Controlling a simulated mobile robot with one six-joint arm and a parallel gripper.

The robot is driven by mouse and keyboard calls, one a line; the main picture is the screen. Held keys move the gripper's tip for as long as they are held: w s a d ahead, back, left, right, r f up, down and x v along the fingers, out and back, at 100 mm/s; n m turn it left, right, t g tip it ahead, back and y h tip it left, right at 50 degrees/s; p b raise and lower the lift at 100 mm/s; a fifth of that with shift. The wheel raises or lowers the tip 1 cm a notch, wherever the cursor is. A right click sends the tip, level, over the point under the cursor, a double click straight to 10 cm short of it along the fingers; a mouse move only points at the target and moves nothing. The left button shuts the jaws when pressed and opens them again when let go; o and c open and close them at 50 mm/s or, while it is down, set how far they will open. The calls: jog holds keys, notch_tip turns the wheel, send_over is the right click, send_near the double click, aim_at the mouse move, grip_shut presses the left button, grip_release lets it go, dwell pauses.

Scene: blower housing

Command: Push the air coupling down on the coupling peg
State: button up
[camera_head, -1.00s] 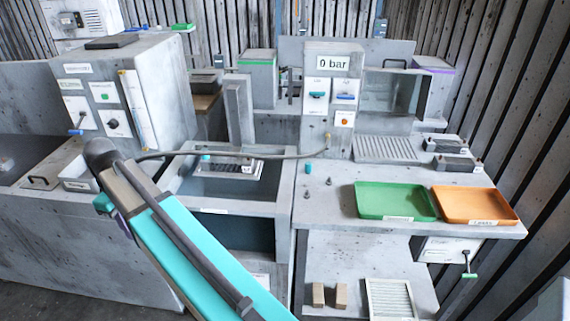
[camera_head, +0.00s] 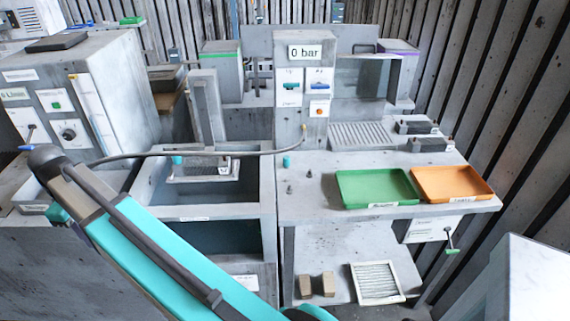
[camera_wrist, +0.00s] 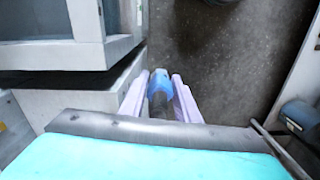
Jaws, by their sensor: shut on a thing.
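My gripper (camera_wrist: 160,90) shows in the wrist view with its two lilac fingers shut on a blue air coupling (camera_wrist: 160,77). A dark hose piece runs from the coupling back between the fingers. Below them in that view is dark floor. In the head view my fingers and the coupling are hidden behind my arm at the left. A grey hose (camera_head: 215,150) runs from the 0 bar column over the tank to my arm. Small dark pegs (camera_head: 290,188) and a teal-topped piece (camera_head: 287,161) stand on the bench, well away from my arm's end; I cannot tell which is the coupling peg.
The bench holds a green tray (camera_head: 378,202) and an orange tray (camera_head: 452,199) at the right. The column (camera_head: 303,85) reads 0 bar. An open tank (camera_head: 205,212) lies between my arm's end and the pegs. A control cabinet (camera_head: 70,80) stands at the left.

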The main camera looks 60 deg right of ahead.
jog(key=s+d+m+p, duration=0.1)
jog(key=d, duration=0.4)
jog(key=s+d+p, duration=0.1)
jog(key=d, duration=0.4)
jog(key=s+d+r+m+p, duration=0.1)
jog(key=d, duration=0.5)
jog(key=shift+s+m, duration=0.15)
jog(key=shift+m, duration=0.15)
jog(key=s+d+r+m+p, duration=0.1)
jog(key=s+d+m+p, duration=0.1)
jog(key=s+d, duration=0.7)
jog(key=s+d+m+p, duration=0.3)
jog(key=s+d, duration=0.7)
jog(key=d, duration=0.3)
jog(key=s+d+r+m+p, duration=0.1)
jog(key=s+d+m+p, duration=0.1)
jog(key=s+d, duration=0.8)
jog(key=shift+d+r+p, duration=0.3)
jog(key=shift+d, duration=0.6)
jog(key=shift+f, duration=0.2)
jog(key=shift+f+b, duration=1.55)
jog(key=shift+f, duration=0.25)
jog(key=shift+p, duration=0.4)
jog(key=shift+f+b, duration=0.45)
jog(key=shift+f, duration=0.75)
